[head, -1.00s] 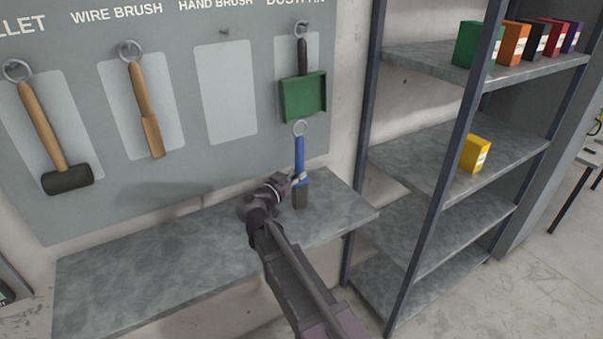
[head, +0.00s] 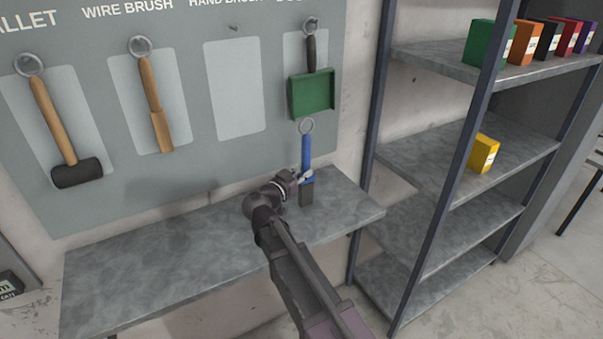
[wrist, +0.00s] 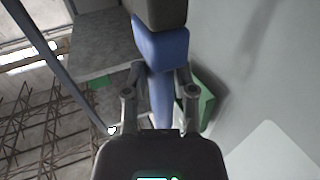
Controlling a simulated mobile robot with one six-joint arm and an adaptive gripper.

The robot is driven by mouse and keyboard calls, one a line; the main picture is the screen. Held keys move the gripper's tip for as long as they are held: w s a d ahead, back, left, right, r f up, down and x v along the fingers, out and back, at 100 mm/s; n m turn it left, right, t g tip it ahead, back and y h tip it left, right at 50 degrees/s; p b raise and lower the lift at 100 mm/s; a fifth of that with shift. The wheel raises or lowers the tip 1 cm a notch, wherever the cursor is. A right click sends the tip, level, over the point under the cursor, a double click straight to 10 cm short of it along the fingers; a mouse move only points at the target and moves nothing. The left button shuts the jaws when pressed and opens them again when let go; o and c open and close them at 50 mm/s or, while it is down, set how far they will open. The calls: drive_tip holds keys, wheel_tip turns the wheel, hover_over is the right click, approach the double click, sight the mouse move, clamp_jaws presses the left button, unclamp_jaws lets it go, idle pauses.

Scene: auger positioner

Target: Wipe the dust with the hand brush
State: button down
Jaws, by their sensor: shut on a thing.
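The hand brush (head: 306,150) has a blue handle with a ring at the top and a dark grey bristle block at the bottom. My gripper (head: 304,178) is shut on the lower part of its blue handle and holds it upright, above the right part of the grey bench (head: 200,245). In the wrist view the brush (wrist: 163,48) runs between the two fingers of my gripper (wrist: 160,82), its dark block at the top of the picture. I cannot tell whether the bristles touch the bench. I make out no clear dust patch on the bench.
A mallet (head: 52,115), a wire brush (head: 151,95) and a green dustpan (head: 312,93) hang on the wall board. The hand brush's pale panel (head: 235,90) is empty. A shelf rack (head: 425,215) with coloured boxes stands right of the bench. The bench's left part is clear.

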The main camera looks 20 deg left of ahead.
drive_tip(key=shift+w+d, duration=1.2)
drive_tip(key=shift+w, duration=0.15)
drive_tip(key=shift+r, duration=0.1)
wheel_tip(320, 180, up, 6)
drive_tip(key=p, duration=0.6)
